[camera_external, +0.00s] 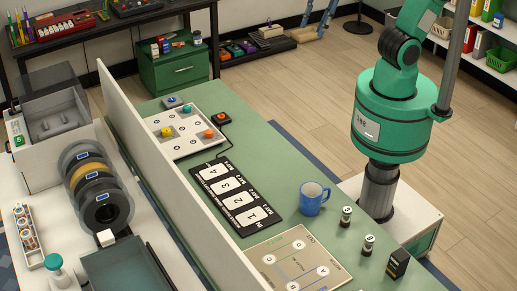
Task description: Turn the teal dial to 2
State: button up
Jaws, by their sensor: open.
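My gripper is out of the picture; only my green arm shows at the upper right. I cannot pick out a clear teal dial with numbers. A small teal round top (54,263) shows on the white bench at the lower left, and I cannot tell whether it is a dial. A white panel (187,147) on the green table carries a yellow knob (167,131) and an orange knob (209,133).
A black mat with numbered cards (227,172) lies near the white panel. A blue mug (313,197), small jars (347,214) and a beige board (254,254) are nearer. A tall divider (150,155) separates the green table from the bench with spools (91,183).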

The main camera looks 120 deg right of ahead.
jog(key=w+d+m+g+p, duration=0.1)
jog(key=w+d+m+p, duration=0.15)
jog(key=w+d, duration=1)
jog(key=w+d+f+m+g+p, duration=0.1)
jog(key=w+d+f, duration=0.4)
jog(key=w+d, duration=0.15)
jog(key=w+d+f+m+p, duration=0.1)
jog(key=w+d+f+m, duration=0.1)
jog(key=w+d+f, duration=0.45)
jog(key=m+g+p, duration=0.2)
jog(key=m+p, duration=0.1)
jog(key=m, duration=0.1)
send_over(187, 106)
notch_tip(187, 106, down, 26)
jog(key=f, duration=0.1)
jog(key=shift+s+d+r+y, duration=0.15)
jog(key=shift+s+r+y, duration=0.1)
jog(key=shift+y, duration=0.15)
jog(key=shift+f, duration=0.1)
jog(key=f, duration=1.3)
jog(key=shift+w+a+f, duration=0.2)
jog(key=shift+w+f, duration=0.05)
jog(key=shift+w, duration=0.1)
